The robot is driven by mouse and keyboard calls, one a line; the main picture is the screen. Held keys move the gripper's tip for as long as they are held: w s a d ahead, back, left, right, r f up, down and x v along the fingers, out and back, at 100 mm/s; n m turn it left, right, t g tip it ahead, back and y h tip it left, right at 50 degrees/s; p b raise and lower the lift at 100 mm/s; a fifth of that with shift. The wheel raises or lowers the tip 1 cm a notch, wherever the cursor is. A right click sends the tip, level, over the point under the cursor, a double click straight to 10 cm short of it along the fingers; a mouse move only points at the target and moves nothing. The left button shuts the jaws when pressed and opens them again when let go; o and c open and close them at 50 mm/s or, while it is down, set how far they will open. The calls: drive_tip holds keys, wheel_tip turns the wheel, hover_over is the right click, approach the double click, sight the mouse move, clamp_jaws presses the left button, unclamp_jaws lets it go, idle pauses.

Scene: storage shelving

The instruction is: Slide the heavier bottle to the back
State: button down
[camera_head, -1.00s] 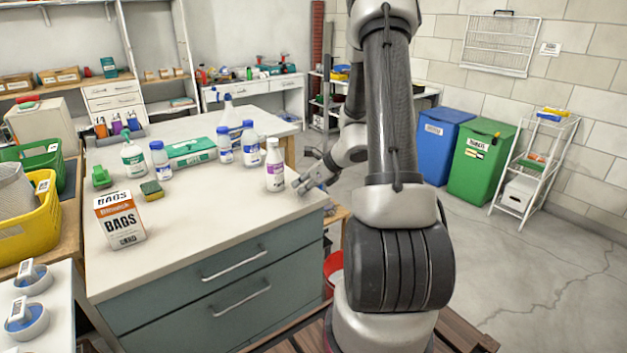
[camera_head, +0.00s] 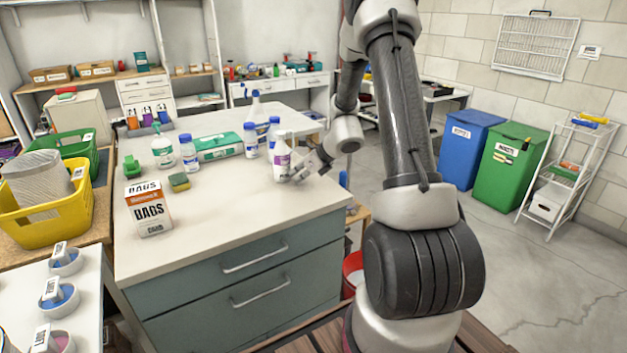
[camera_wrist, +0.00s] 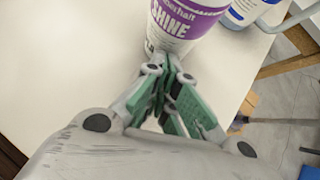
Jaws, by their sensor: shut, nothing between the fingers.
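A white bottle with a purple label (camera_head: 282,160) stands upright near the right side of the white counter (camera_head: 235,205). In the wrist view the same bottle (camera_wrist: 185,20) is just beyond my fingertips, its label partly reading "SHINE" and its top cut off. My gripper (camera_head: 294,174) is low over the counter, at the bottle's lower right. In the wrist view my gripper (camera_wrist: 160,72) is shut and empty, its tips at or very near the bottle's base; contact is unclear. White bottles with blue labels (camera_head: 250,141) stand behind it. Which bottle is heavier cannot be seen.
A white spray bottle (camera_head: 256,108) stands further back. A green box (camera_head: 218,146), a sponge (camera_head: 179,182) and a BAGS carton (camera_head: 149,210) are to the left. The counter's front middle is clear. Its right edge is close to my gripper.

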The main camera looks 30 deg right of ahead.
drive_tip(key=w+a, duration=0.2)
drive_tip(key=w, duration=0.2)
drive_tip(key=w+a, duration=0.2)
drive_tip(key=w, duration=0.2)
drive_tip(key=w+a, duration=0.3)
drive_tip(key=w, duration=0.1)
drive_tip(key=shift+w, duration=0.4)
